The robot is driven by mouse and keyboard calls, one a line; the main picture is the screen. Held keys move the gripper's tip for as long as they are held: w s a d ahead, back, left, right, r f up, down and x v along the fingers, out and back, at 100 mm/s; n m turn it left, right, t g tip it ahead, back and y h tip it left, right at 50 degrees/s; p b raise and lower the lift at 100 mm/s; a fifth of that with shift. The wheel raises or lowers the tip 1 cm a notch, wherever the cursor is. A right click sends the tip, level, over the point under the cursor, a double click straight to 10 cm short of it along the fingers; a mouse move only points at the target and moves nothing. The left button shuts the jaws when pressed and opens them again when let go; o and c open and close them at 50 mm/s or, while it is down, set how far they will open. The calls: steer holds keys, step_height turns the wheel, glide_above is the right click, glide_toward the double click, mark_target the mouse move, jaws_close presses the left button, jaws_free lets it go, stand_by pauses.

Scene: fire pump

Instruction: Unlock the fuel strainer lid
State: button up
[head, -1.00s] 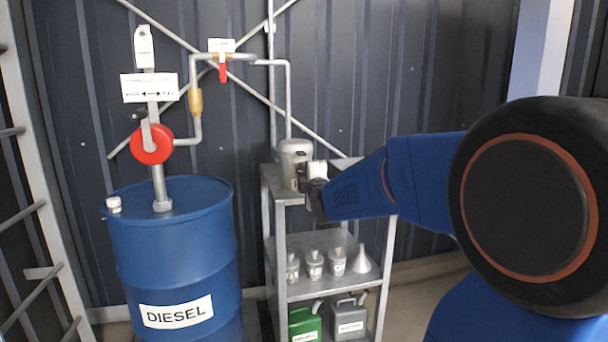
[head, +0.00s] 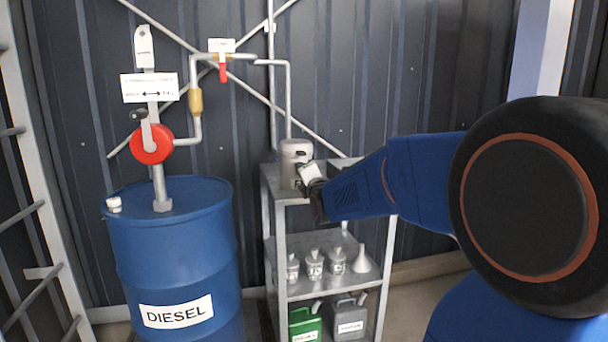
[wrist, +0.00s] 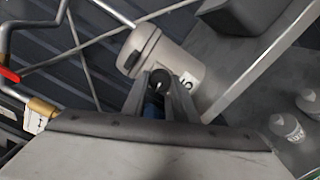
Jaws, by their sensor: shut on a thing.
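The fuel strainer is a grey-beige canister (head: 290,160) on the top of the metal shelf, under the pipe. In the wrist view the canister (wrist: 172,58) appears tilted, with a dark bar (wrist: 150,45) on its lid end and a label on its side. My gripper (head: 301,182) is at the right side of the strainer. In the wrist view my gripper (wrist: 161,92) has its two fingers closed around a dark round knob (wrist: 160,77) in front of the canister. The fingers hide part of the knob, and its join to the lid is unclear.
The metal shelf (head: 277,198) carries several small grey containers (head: 314,265), a funnel (head: 361,261) and a green can (head: 305,321). A red-handled valve (head: 222,72) sits on the pipe above. A blue diesel drum (head: 172,255) with a red pump (head: 151,144) stands left.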

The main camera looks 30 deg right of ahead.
steer(key=shift+f, duration=0.15)
steer(key=o, duration=1)
steer(key=shift+o, duration=0.2)
steer(key=v, duration=1.7)
steer(key=shift+s, duration=0.25)
